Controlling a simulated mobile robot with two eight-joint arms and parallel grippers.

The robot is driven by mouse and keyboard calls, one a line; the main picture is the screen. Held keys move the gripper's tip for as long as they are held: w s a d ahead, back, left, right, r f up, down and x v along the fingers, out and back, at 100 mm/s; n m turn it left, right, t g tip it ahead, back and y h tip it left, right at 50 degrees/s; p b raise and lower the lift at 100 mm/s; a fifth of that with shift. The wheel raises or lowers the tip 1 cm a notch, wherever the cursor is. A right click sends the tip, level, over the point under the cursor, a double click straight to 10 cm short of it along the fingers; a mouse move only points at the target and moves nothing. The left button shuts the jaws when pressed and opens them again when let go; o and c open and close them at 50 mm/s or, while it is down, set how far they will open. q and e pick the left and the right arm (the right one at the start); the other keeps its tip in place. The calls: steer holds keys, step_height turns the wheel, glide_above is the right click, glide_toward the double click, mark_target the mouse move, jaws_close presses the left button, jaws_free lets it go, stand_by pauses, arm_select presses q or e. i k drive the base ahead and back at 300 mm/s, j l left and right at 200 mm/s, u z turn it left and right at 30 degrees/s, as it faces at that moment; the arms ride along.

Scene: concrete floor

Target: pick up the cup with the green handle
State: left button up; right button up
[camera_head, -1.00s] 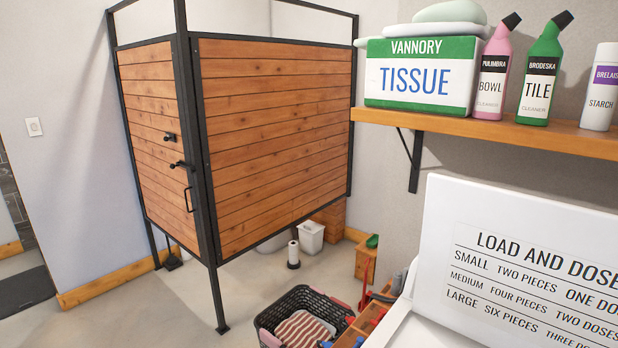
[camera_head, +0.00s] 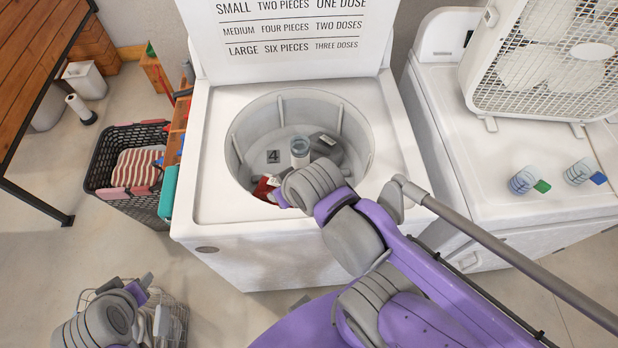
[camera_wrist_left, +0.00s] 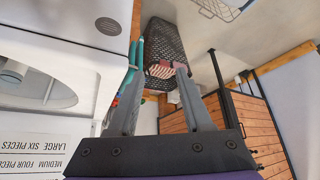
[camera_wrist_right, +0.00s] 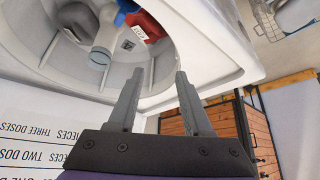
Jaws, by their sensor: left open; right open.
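The cup with the green handle (camera_head: 523,182) stands on the white machine at the right, its green handle toward the lower right. A similar cup with a blue handle (camera_head: 578,172) stands just right of it. My right gripper (camera_wrist_right: 158,78) is open and empty near the opening of the top-load washer, well left of the cups; in the head view its fingers are mostly hidden by my wrist. My left gripper (camera_wrist_left: 160,72) is open and empty low at the left; it also shows in the head view (camera_head: 143,285). Neither wrist view shows the cups.
The open washer (camera_head: 215,205) holds a red item and a pale container. A box fan (camera_head: 545,60) stands behind the cups on the right machine (camera_head: 470,190). A dark laundry basket (camera_head: 110,150) and a wire basket (camera_head: 180,315) are at the left.

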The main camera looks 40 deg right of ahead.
mark_target(530, 176)
steer(key=z, duration=2.4)
